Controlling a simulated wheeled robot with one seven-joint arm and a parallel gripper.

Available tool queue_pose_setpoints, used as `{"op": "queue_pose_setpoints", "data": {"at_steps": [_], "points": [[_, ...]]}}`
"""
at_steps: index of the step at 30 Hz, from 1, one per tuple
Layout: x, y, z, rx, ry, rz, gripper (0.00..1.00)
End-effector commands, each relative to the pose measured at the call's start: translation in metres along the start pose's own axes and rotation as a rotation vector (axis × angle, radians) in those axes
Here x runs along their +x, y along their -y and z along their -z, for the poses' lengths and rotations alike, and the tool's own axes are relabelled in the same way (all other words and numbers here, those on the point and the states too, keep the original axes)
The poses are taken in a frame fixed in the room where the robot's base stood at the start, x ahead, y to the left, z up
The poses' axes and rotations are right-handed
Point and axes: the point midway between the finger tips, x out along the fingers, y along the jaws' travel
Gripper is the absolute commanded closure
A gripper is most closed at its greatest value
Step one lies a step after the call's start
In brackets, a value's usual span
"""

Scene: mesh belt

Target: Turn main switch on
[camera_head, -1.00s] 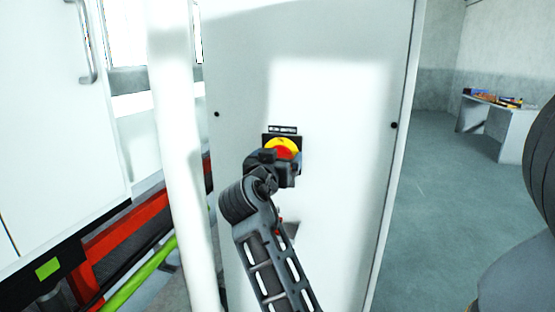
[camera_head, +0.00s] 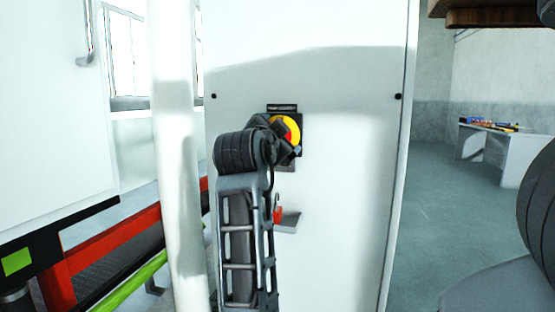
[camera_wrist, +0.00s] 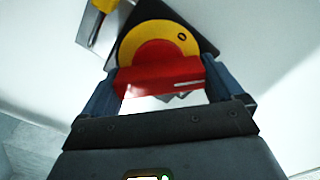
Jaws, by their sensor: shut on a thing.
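The main switch is a yellow disc (camera_head: 287,127) with a red handle on a black plate, set on a tall white cabinet front (camera_head: 330,180). In the wrist view the red handle (camera_wrist: 158,78) lies across the lower part of the yellow disc (camera_wrist: 150,38). My gripper (camera_wrist: 162,82) has one finger at each end of the handle and is shut on it. In the head view my gripper (camera_head: 286,141) hides the lower left of the switch. The handle's exact angle on the plate is hard to tell.
A white post (camera_head: 178,150) stands close to the left of my arm. Below the switch is a small ledge (camera_head: 288,223) with a red item. A red and green frame (camera_head: 105,245) is at left. Open floor (camera_head: 440,220) and a table (camera_head: 515,150) are at right.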

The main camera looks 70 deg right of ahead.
Motion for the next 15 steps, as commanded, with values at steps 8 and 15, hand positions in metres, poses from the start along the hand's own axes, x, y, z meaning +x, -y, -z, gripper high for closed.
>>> {"op": "queue_pose_setpoints", "data": {"at_steps": [8,15], "points": [[-0.0006,-0.0067,-0.0053,0.267,0.000,-0.001,0.36],[-0.0005,-0.0071,-0.0052,0.486,0.001,-0.002,0.36]]}}
